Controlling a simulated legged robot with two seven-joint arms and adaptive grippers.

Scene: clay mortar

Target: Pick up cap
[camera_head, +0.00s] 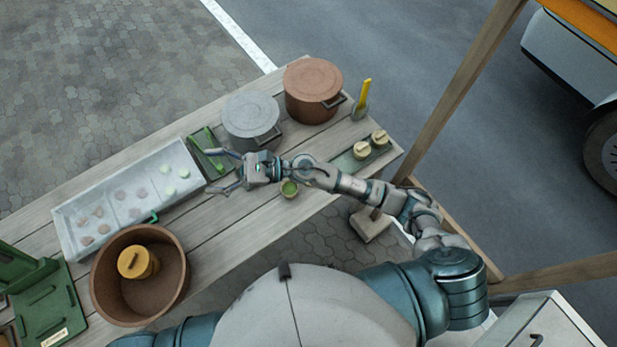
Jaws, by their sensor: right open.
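My right gripper (210,171) is open and empty, its fingers pointing left over the table near the right end of a pale tray (72,212). No single thing is clearly the cap. Two small cream-topped round pieces (362,150) sit on a green strip at the table's right end. A yellow lidded round piece (134,262) stands inside a brown bowl (112,299) at the lower left. A small green-filled cup (289,188) stands just below my right wrist. All of these are apart from the gripper. My left gripper is out of view.
A grey lidded pot (250,115) and a copper lidded pot (312,85) stand behind my right wrist. A yellow-handled tool (363,95) stands upright in a holder. Green equipment (45,305) fills the left end. The planks right of the bowl are clear.

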